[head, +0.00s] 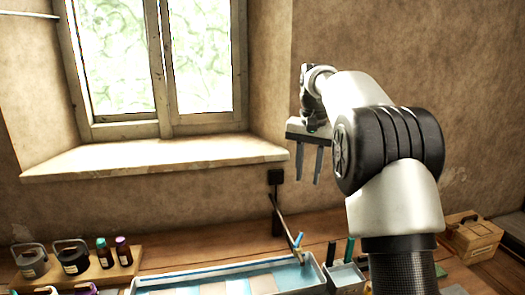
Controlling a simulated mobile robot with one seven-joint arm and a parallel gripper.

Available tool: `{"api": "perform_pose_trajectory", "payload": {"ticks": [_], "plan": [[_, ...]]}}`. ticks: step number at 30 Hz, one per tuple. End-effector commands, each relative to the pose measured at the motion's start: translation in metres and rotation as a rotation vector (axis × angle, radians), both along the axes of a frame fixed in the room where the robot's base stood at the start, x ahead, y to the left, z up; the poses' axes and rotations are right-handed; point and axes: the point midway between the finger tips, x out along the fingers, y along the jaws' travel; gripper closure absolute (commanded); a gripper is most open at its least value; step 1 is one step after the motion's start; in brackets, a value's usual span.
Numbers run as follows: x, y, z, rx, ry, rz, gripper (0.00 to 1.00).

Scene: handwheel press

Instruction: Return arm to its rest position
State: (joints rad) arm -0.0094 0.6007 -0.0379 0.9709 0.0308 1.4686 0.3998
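My gripper (309,166) hangs from my arm right of the window, with its fingers pointing down. The two fingers are apart, and nothing shows between them. It is above the back of the wooden table (222,246), apart from everything on it. My arm is raised and bent, with its white and black links filling the right of the head view.
A blue-white tray (140,285) lies at the bottom, with a small compartment box (345,275) beside it. Dark pots (73,258) and small bottles (122,250) stand on a wooden rack at left. A wooden box (470,238) is at right. A stone sill (150,157) juts out.

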Motion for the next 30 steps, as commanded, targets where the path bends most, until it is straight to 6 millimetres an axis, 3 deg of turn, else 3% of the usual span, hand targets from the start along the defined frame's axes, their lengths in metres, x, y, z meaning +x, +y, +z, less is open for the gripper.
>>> {"api": "perform_pose_trajectory", "payload": {"ticks": [1,6,13,19,24,30], "plan": [[-0.018,0.000,0.017,0.000,-0.023,0.018,0.72],[-0.076,0.000,0.050,-0.009,-0.096,0.089,0.72],[-0.168,0.001,0.066,-0.033,-0.192,0.188,0.72],[-0.251,0.003,0.050,-0.065,-0.274,0.276,0.72],[-0.312,0.004,0.018,-0.099,-0.336,0.344,0.72],[-0.351,0.004,-0.015,-0.126,-0.378,0.394,0.72]]}}
